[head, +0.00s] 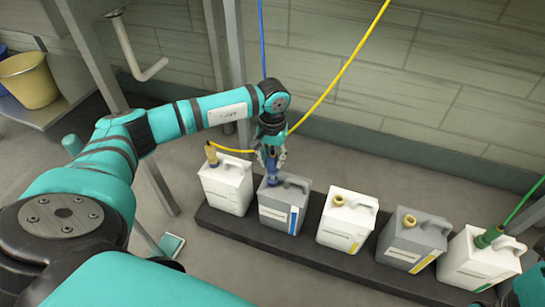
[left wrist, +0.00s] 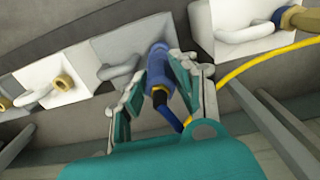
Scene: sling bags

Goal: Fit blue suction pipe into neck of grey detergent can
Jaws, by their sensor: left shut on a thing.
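The grey detergent can with a blue label (head: 285,207) stands second from the left in the row, and its top also shows in the left wrist view (left wrist: 110,52). My left gripper (head: 271,162) is directly above its neck, fingers pointing down. It is shut on the blue suction pipe (left wrist: 158,62), which has a yellow collar and a blue hose. The pipe's lower end (head: 274,180) meets the can top at the neck. The neck itself is hidden, so I cannot tell how deep the pipe sits.
The cans stand on a dark low plinth (head: 330,263). A white can with a yellow hose (head: 226,186) is close on the left. A white can (head: 345,222), a second grey can (head: 412,240) and a white can with a green hose (head: 478,260) stand on the right.

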